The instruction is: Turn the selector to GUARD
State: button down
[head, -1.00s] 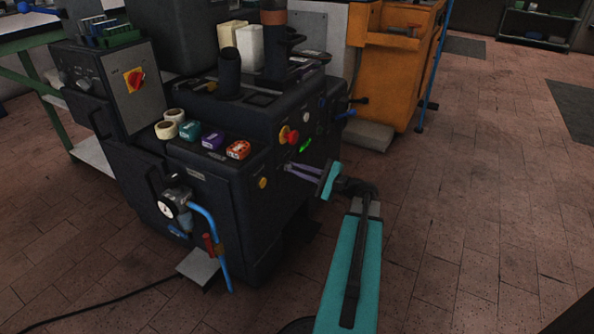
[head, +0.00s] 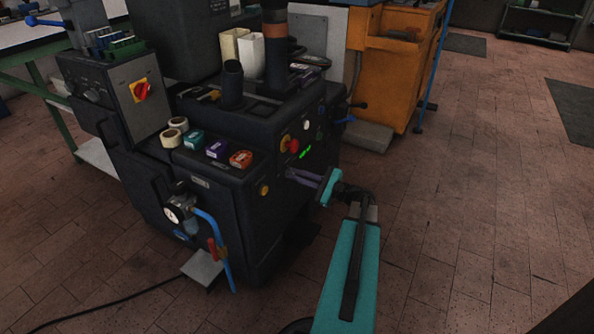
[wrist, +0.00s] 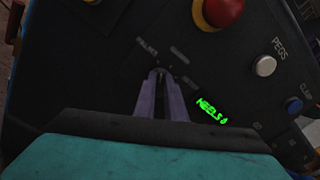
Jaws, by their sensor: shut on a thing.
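The selector (wrist: 161,71) is on the dark front panel of the press. It is mostly hidden by my fingertips, so which way it points cannot be made out. Small labels (wrist: 180,51) stand around it; one at the upper right seems to read GUARD, the others are blurred. My gripper (wrist: 160,77) has its two purple fingers shut on the selector, close together and pointing at the panel. In the head view my gripper (head: 289,173) reaches the press's right-hand face from the right.
A red mushroom button (wrist: 222,10) sits just above, a white PEGS button (wrist: 264,65) and blue CLAMP button (wrist: 293,105) to the right. The floor (head: 470,200) at right is clear.

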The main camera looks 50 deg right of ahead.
jog(key=m+p, duration=0.5)
jog(key=p, duration=0.6)
jog(key=shift+d+m, duration=0.1)
jog(key=shift+m, duration=0.3)
jog(key=shift+f, duration=0.1)
jog(key=c, duration=1.8)
grip_release()
jog(key=shift+s, duration=0.15)
jog(key=shift+p+v, duration=0.95)
jog(key=shift+v, duration=5.85)
jog(key=shift+s, duration=0.1)
